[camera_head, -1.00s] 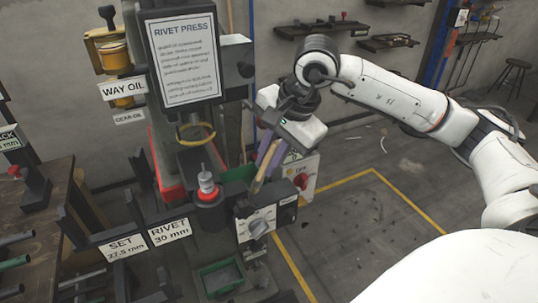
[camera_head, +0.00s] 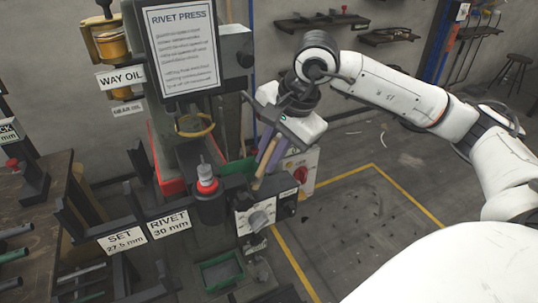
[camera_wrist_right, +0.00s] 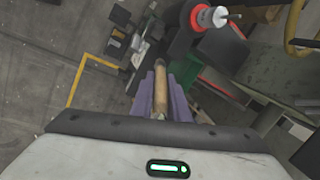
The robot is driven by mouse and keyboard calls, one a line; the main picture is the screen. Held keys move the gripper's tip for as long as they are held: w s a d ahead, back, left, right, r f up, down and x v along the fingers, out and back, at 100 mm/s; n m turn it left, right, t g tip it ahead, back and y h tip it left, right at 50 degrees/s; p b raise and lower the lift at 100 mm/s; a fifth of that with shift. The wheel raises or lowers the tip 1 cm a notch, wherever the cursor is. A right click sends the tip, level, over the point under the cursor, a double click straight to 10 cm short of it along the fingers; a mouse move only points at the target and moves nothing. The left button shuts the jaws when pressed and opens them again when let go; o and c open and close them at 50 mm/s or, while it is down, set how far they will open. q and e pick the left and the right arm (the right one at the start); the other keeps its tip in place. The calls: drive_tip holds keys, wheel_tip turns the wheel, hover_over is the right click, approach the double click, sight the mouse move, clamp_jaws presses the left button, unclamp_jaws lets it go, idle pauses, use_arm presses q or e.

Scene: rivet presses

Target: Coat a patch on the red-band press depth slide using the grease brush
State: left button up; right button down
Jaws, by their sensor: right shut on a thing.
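The rivet press (camera_head: 181,158) stands left of centre in the head view, with a red-edged body and a sign on its front. A dark cylinder with a red band (camera_head: 207,185) and a metal tip sits low on its front; it also shows in the right wrist view (camera_wrist_right: 200,17). I cannot tell which surface is the depth slide. My right gripper (camera_head: 268,158), with purple fingers, is shut on a wooden-handled tool, seemingly the grease brush (camera_wrist_right: 160,92). It is right of the red band, apart from it. The bristles are not clear. My left gripper is not in view.
A control box with a dial (camera_head: 262,217) is just below the held tool. A green tray (camera_head: 221,270) lies below the press. A yellow oil container (camera_head: 110,42) hangs at upper left. SET and RIVET labels (camera_head: 168,224) stand in front. Floor at right is open.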

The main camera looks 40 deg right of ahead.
drive_tip(key=shift+f+b, duration=0.4)
drive_tip(key=shift+f, duration=0.05)
drive_tip(key=shift+d, duration=0.1)
drive_tip(key=shift+s+d+r+b, duration=0.1)
drive_tip(key=shift+s+d+b, duration=0.1)
drive_tip(key=shift+d+b, duration=0.45)
drive_tip(key=shift+s+d+b, duration=0.2)
drive_tip(key=shift+d, duration=0.8)
drive_tip(key=shift+s+d+b, duration=0.2)
drive_tip(key=shift+d+b, duration=0.15)
drive_tip(key=shift+d, duration=0.4)
drive_tip(key=shift+s+d+b, duration=0.2)
drive_tip(key=shift+d+b, duration=0.15)
drive_tip(key=shift+d, duration=0.4)
